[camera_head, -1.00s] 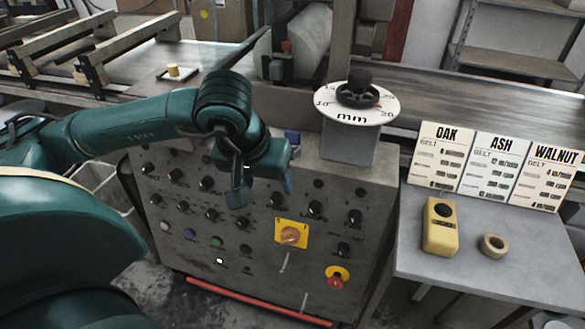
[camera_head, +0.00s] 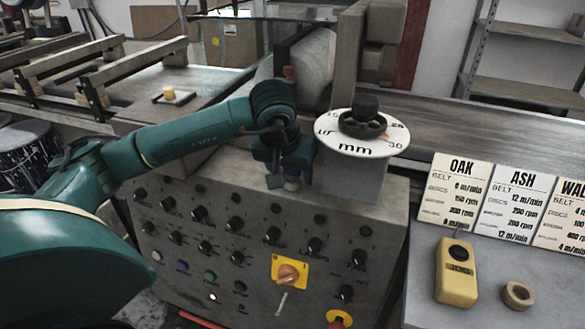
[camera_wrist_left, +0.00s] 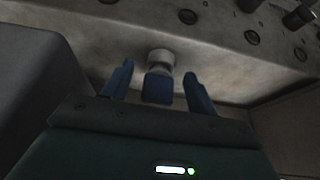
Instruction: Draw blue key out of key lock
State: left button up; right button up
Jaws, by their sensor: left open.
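In the left wrist view the blue key (camera_wrist_left: 158,89) stands in the pale round key lock (camera_wrist_left: 161,60) on the grey control cabinet. My left gripper (camera_wrist_left: 159,72) is open, with one dark blue finger on each side of the key and a visible gap to each. In the head view the left gripper (camera_head: 287,177) is low over the cabinet's top, left of the mm dial. There its hand hides the blue key, and a small pale part of what seems to be the lock (camera_head: 291,185) shows below it. My right gripper is not in view.
The mm dial (camera_head: 357,134) on its grey post stands close to the right of the left gripper. The cabinet front (camera_head: 200,269) carries several black knobs and an orange switch (camera_head: 288,274). A side table holds a yellow remote (camera_head: 456,272), a tape roll (camera_head: 517,295) and cards.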

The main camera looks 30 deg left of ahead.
pick_arm(q)
jog(key=shift+w+a, duration=0.1)
jog(key=shift+w, duration=0.5)
jog(key=shift+w+f, duration=0.2)
jog(key=shift+f, duration=0.4)
jog(key=shift+c, duration=0.4)
jog(key=c, duration=0.9)
jog(key=o, duration=1)
